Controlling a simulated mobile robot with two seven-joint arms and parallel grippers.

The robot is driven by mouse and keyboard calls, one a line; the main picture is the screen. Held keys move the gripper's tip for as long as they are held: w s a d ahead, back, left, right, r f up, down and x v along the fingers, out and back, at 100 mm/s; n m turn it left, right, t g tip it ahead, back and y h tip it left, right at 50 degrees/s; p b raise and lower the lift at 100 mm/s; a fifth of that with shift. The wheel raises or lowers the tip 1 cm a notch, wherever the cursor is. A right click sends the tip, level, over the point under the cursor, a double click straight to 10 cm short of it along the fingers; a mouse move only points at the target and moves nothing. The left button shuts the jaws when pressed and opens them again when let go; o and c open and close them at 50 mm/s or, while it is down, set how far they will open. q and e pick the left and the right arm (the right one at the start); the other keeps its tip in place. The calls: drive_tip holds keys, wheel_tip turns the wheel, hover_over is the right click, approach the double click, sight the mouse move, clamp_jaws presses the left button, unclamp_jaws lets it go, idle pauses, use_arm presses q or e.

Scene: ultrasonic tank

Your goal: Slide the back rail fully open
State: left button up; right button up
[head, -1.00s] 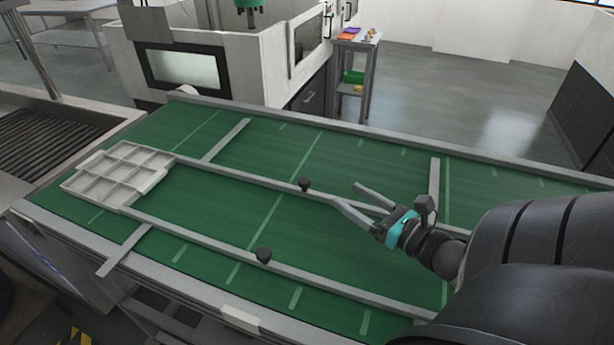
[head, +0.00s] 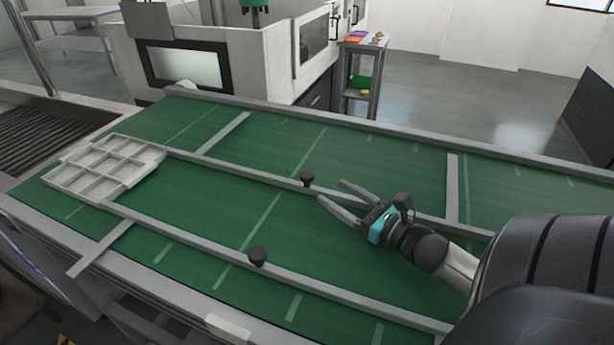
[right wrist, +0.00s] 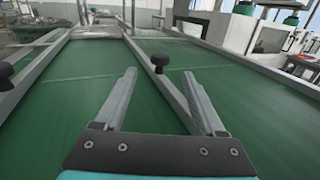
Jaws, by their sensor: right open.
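The back rail (head: 240,171) is a long grey bar across the green belt. It carries a black knob (head: 307,178), which also shows in the right wrist view (right wrist: 160,61). The front rail (head: 190,237) runs roughly parallel, nearer to me, with its own black knob (head: 257,255). My right gripper (head: 331,190) is open and empty. It is just right of the back knob, apart from it and pointing left. In the right wrist view the back knob stands ahead, in line with the gap between the fingertips. My left gripper is not in view.
A pale compartment tray (head: 106,168) lies at the left end, by the rails' left ends. Grey crossbars (head: 452,187) lie across the belt (head: 380,160). A raised edge (head: 400,128) runs along the far side. A white machine (head: 265,60) stands behind it.

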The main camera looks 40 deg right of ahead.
sight(312, 179)
drive_tip(key=w, duration=0.6)
drive_tip(key=w+b, duration=0.1)
drive_tip(key=w, duration=0.2)
drive_tip(key=shift+w+a, duration=0.3)
drive_tip(key=shift+a, duration=0.1)
clamp_jaws()
idle(1.0)
